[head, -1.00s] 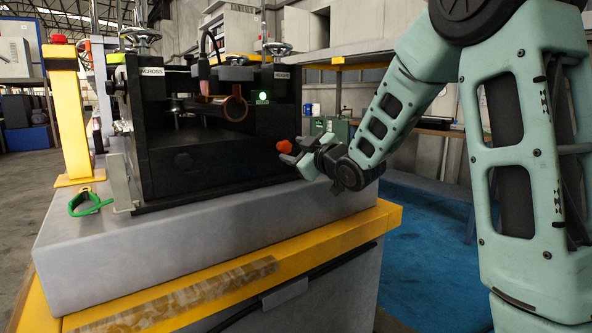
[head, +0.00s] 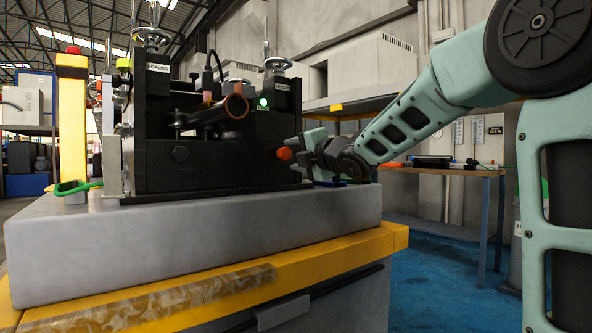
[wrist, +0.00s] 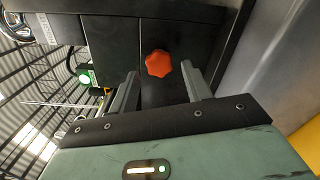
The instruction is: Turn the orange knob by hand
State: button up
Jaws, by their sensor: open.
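The orange knob (head: 284,153) sits low on the right part of the black machine's front (head: 215,160). In the wrist view the knob (wrist: 158,63) is lobed and lies ahead of my gripper, between the lines of its two fingers. My gripper (head: 303,148) is just right of the knob in the head view. In the wrist view my gripper (wrist: 158,88) is open, with one finger on each side and nothing between them. The fingertips appear short of the knob, but I cannot tell the exact gap.
The machine stands on a grey slab (head: 190,240) over a yellow-edged bench (head: 200,293). A yellow post (head: 72,125) with a red button and a green loop (head: 78,187) are at the left. A green light (head: 263,102) glows above the knob. A side table (head: 445,172) stands behind.

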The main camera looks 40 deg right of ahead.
jog(key=shift+w, duration=0.1)
jog(key=shift+w, duration=0.9)
jog(key=c, duration=0.8)
jog(key=shift+r, duration=0.1)
